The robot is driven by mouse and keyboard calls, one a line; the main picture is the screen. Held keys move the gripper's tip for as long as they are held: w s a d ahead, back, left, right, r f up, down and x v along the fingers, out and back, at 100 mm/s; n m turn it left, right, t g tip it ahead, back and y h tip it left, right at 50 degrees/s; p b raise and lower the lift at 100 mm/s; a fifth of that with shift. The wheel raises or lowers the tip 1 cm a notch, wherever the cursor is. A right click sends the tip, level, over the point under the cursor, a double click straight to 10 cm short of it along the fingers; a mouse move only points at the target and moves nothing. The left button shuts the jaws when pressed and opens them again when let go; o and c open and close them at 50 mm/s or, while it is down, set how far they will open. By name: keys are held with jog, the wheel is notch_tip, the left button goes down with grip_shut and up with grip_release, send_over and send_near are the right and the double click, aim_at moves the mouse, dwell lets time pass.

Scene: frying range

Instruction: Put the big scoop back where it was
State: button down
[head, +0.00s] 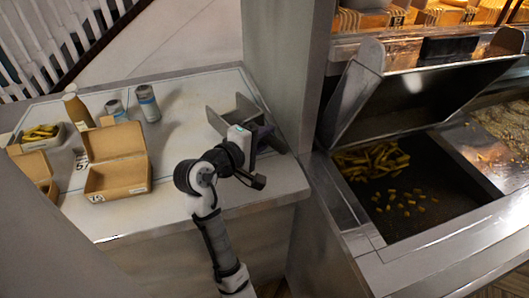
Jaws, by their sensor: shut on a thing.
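The big scoop (218,121) is a grey metal scoop with raised side walls, at the right end of the white counter, close to the pillar. My gripper (264,139) is at the scoop's near right side, shut on it. The wrist hides part of the scoop and the grip itself. I cannot tell whether the scoop touches the counter or is held just above it.
The counter (185,185) also holds an open empty box (118,178), a box of fries (40,135), a bottle (78,109) and two cans (148,103). A pillar (288,60) separates it from the fry station, where fries (372,160) lie in a bin. The counter's front middle is clear.

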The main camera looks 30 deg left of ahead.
notch_tip(320, 180, down, 4)
jog(key=b, duration=0.3)
jog(key=shift+r, duration=0.1)
jog(key=c, duration=1.2)
grip_release()
